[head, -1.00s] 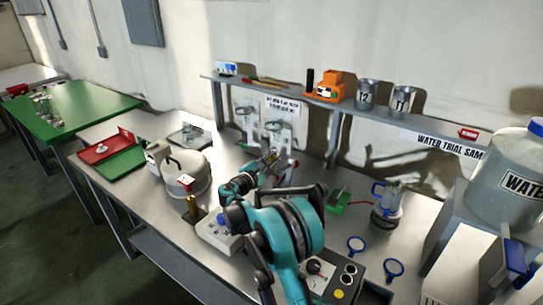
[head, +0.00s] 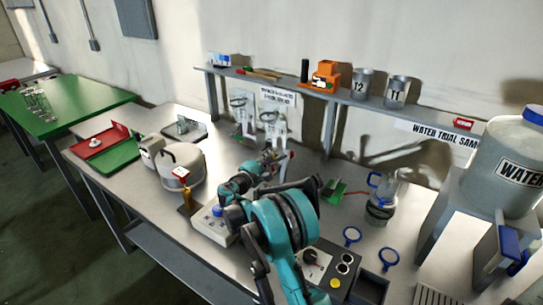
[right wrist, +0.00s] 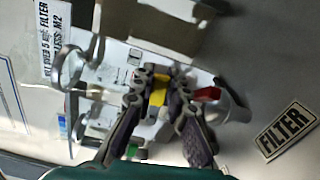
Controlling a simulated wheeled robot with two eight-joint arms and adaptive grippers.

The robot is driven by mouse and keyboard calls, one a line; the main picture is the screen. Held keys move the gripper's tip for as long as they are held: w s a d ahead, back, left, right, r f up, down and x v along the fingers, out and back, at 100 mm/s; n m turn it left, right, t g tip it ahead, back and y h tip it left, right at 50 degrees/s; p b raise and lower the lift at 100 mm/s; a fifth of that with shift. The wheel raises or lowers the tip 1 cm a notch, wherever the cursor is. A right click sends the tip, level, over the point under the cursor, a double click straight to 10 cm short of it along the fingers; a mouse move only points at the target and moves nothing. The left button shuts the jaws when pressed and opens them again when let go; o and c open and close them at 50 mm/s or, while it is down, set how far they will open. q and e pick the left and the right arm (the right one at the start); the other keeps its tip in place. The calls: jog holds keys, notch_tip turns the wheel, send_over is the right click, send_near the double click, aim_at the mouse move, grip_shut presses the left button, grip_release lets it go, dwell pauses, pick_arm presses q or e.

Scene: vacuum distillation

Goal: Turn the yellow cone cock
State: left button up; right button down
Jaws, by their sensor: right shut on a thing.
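The yellow cone cock (right wrist: 158,91) shows in the right wrist view as a small yellow piece on the glass filter apparatus. My right gripper (right wrist: 159,80) has its two fingers around it, one on each side, and is shut on it. In the head view my right gripper (head: 272,160) is at the front of the filter apparatus (head: 272,124), under the wall shelf. The yellow piece cannot be made out there, as the gripper hides it. My left gripper is not in view.
A red handle (right wrist: 207,94) sits close beside the right finger. A glass vessel with a blue handle (head: 381,200) stands to the right. A control box (head: 330,268) is near the front edge. The shelf (head: 338,96) runs above the apparatus.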

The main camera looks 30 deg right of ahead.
jog(key=shift+f, duration=0.1)
dwell(0.3)
jog(key=c, duration=1.5)
grip_release()
